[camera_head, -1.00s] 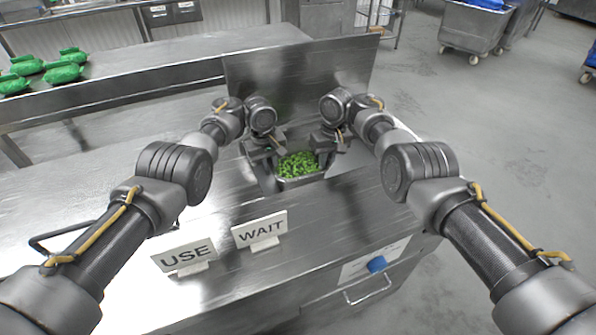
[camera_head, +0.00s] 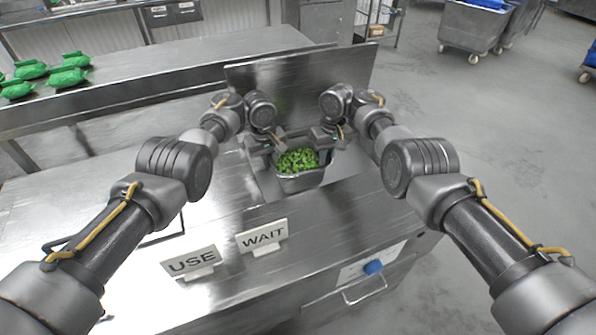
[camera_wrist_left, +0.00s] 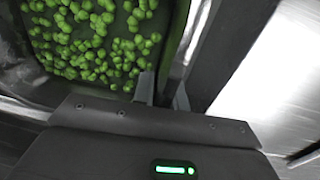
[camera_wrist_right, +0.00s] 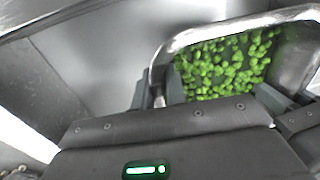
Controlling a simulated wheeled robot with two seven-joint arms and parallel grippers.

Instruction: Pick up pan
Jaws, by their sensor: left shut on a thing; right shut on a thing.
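A metal pan (camera_head: 301,184) filled with green pieces (camera_head: 297,160) is between my two grippers, over the rectangular opening in the steel counter. Its front wall shows in the head view. My left gripper (camera_head: 270,150) is shut on the pan's left side; its fingers (camera_wrist_left: 163,88) meet the rim in the left wrist view. My right gripper (camera_head: 326,142) is shut on the right side; its fingers (camera_wrist_right: 160,90) grip the rim in the right wrist view. The pan looks about level. Its underside is hidden.
A raised steel lid (camera_head: 300,88) stands behind the pan. "USE" (camera_head: 192,262) and "WAIT" (camera_head: 262,237) signs stand on the counter in front, with bare counter around them. Green bags (camera_head: 68,77) lie on the back-left table. Carts (camera_head: 470,27) stand far right.

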